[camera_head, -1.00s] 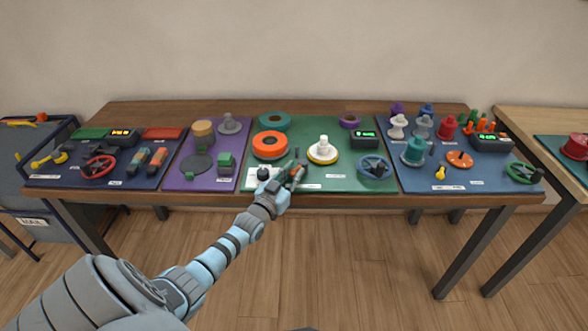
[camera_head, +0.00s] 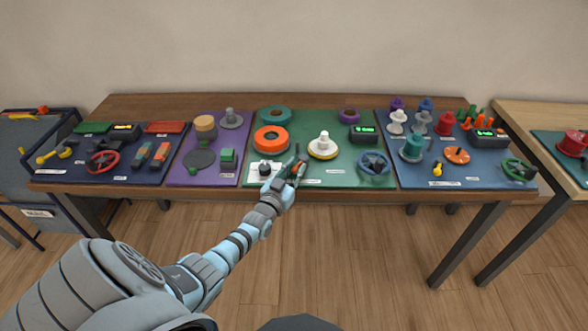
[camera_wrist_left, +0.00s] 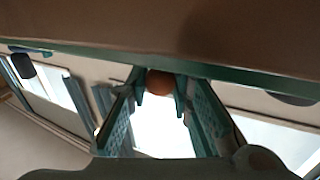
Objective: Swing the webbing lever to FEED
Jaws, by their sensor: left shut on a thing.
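My left gripper (camera_head: 292,171) is at the front edge of the green mat (camera_head: 340,182), shut on a small orange-brown knob. In the left wrist view the round knob (camera_wrist_left: 160,85) sits between the two fingertips (camera_wrist_left: 163,92). I take it as the webbing lever's knob; the rest of the lever is mostly hidden by the gripper. A white plate with a black round knob (camera_head: 265,168) lies just left of the gripper. The FEED marking is too small to read. My right gripper is not in view.
An orange ring (camera_head: 271,139) and a white spool on a yellow-rimmed disc (camera_head: 323,146) stand behind the gripper. A blue handwheel (camera_head: 374,164) and a display box (camera_head: 363,134) are to the right. The mat's front right strip is mostly clear.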

